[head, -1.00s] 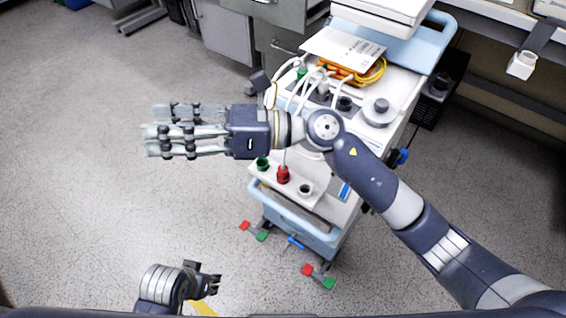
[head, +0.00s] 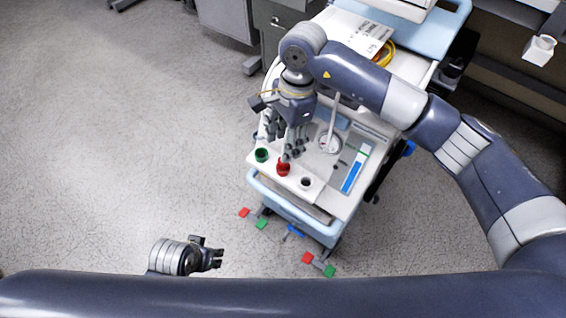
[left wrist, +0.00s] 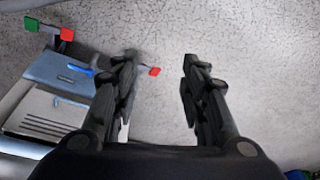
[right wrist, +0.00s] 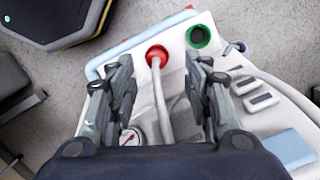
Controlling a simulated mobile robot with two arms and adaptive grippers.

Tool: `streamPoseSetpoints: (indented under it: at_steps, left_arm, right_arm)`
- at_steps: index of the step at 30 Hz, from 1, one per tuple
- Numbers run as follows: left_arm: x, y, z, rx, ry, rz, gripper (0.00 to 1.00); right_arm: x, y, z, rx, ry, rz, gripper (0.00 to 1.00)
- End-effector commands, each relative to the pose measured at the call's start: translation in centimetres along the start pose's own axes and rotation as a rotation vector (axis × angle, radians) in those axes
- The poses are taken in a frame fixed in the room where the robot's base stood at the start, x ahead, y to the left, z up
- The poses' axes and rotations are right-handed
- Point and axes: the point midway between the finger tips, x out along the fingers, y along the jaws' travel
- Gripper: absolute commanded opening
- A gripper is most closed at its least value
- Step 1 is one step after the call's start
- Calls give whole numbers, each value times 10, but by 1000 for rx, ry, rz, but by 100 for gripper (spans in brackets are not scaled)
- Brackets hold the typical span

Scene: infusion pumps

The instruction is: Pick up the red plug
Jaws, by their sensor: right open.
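In the right wrist view the red plug (right wrist: 157,55) has a pale hose running back between my fingers. My right gripper (head: 287,152) points down just behind the red plug. It is open, its fingers apart on either side of the hose (right wrist: 158,92), and it holds nothing. My left gripper (head: 217,254) is open and empty over the floor, left of the cart; its spread fingers show in the left wrist view (left wrist: 158,75).
The cart (head: 330,222) has a pale blue front rail and red and green foot pedals (head: 308,258) below. A round gauge (head: 328,143) lies right of my right gripper. The floor on the left is clear.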

Motion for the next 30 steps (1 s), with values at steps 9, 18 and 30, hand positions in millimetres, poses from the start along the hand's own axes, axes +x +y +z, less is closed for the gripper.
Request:
streamPoseSetpoints:
  at_steps: [9, 18, 30]
  left_arm:
    - [-8, -1, -2, -1, 4, -1, 40]
    - [-23, -1, -7, -2, 14, -2, 40]
    - [-24, -1, -4, -4, 11, -2, 40]
  right_arm:
    - [33, 4, 0, 2, -4, 3, 46]
    - [65, 6, -1, 1, -4, 0, 46]
    - [65, 5, -1, 1, -3, -1, 5]
